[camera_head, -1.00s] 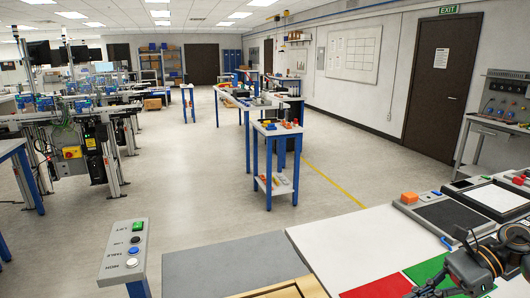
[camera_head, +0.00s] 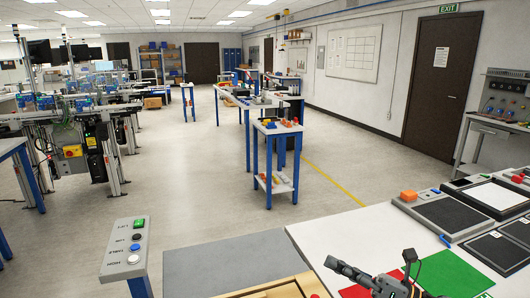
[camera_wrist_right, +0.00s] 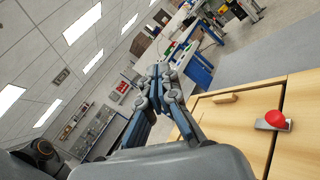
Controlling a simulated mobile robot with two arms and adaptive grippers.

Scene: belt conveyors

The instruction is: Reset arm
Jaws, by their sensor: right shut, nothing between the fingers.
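My right gripper (camera_head: 332,264) enters at the bottom of the head view, over the front of the white table (camera_head: 340,235), near the red mat (camera_head: 372,287) and green mat (camera_head: 450,275). Its fingers point left and are closed, with nothing held. In the right wrist view the closed fingertips (camera_wrist_right: 159,72) are at the centre, clear of any object. My left gripper is not in view.
A wooden box (camera_head: 290,290) stands at the bottom edge; wooden panels with a red knob (camera_wrist_right: 275,117) show in the wrist view. A button panel (camera_head: 125,246) stands at left. The middle floor is open.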

